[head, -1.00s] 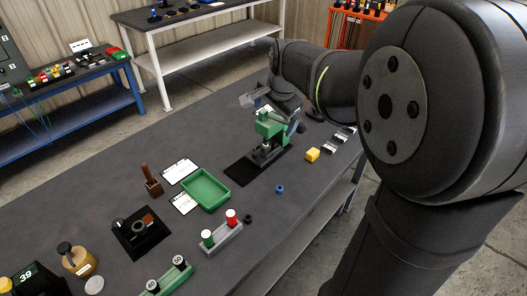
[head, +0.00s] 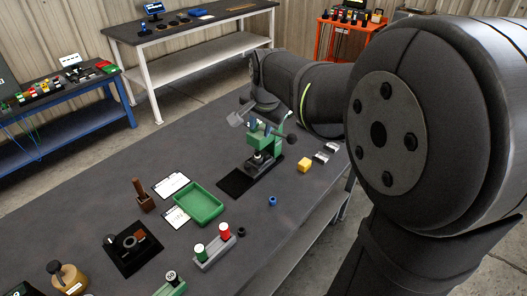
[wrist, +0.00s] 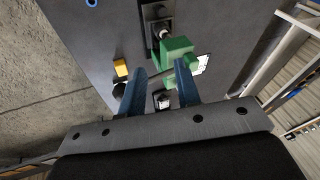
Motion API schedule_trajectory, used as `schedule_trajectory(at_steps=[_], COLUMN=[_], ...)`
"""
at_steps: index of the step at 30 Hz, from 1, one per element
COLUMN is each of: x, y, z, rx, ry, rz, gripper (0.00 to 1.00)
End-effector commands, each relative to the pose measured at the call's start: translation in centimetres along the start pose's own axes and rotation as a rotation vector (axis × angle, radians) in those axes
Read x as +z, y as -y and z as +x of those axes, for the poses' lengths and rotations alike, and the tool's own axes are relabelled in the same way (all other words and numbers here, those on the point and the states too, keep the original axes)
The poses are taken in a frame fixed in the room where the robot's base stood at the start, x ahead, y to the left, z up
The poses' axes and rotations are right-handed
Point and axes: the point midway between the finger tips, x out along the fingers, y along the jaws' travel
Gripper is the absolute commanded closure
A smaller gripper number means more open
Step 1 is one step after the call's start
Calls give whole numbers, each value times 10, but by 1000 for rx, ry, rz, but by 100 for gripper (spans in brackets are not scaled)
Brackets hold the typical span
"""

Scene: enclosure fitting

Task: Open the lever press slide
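A dark round part (wrist: 117,90) is partly hidden behind the left finger. In the head view my gripper (head: 247,119) is at the top of the press; contact cannot be told.
A yellow block (head: 304,164) and grey metal pieces (head: 325,152) lie right of the press. A blue ring (head: 272,201) lies in front. A green tray (head: 214,213) and a stand with red and green-based cylinders (head: 214,250) are nearer. The bench between them is partly clear.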

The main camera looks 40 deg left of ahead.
Motion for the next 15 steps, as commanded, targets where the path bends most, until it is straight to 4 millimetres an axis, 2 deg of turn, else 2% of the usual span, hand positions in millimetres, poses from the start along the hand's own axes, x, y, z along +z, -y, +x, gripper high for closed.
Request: schedule_trajectory(at_steps=[3,7,10,15], x=[18,31,36,36], y=[11,19,22,22], z=[14,24,28,43], rx=[29,53,64,68], ry=[-12,-25,-30,-30], rz=[-271,-505,-598,-621], gripper=[70,70,70,70])
